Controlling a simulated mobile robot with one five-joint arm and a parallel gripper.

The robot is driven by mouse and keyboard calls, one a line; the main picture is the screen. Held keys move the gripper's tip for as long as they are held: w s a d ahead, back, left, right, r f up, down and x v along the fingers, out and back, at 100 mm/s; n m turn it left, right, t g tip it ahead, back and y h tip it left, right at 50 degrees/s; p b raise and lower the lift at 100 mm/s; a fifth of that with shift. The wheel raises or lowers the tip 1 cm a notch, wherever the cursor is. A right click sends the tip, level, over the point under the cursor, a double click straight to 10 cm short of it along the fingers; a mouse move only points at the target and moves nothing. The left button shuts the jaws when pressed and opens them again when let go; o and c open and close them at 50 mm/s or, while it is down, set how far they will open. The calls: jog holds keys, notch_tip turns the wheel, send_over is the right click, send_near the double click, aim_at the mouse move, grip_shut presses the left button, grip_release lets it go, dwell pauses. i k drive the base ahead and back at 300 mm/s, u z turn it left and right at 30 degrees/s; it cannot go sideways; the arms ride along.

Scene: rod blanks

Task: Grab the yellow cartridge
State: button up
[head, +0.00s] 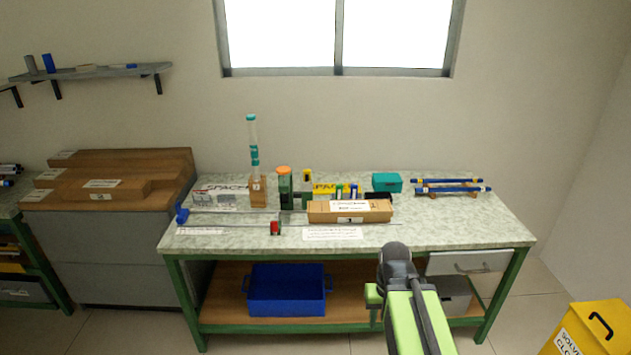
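A small upright yellow-topped item (307,176) stands toward the back of the green-framed bench, just right of an orange-capped green container (285,185). It may be the yellow cartridge, but it is too small to be sure. My arm's dark end, with my gripper (395,250), is at the bench's front edge, apart from these items. Its fingers cannot be made out.
A tall clear tube with teal bands (253,140) stands at the back left. A blue bin (287,290) is on the lower shelf. The bench's front right is clear.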

aim_at(306, 172)
jog(key=z, duration=0.75)
jog(key=i, duration=1.8)
jog(key=u, duration=0.9)
jog(key=k, duration=0.1)
jog(key=u, duration=2.1)
jog(key=i, duration=1)
jog(key=u, duration=0.05)
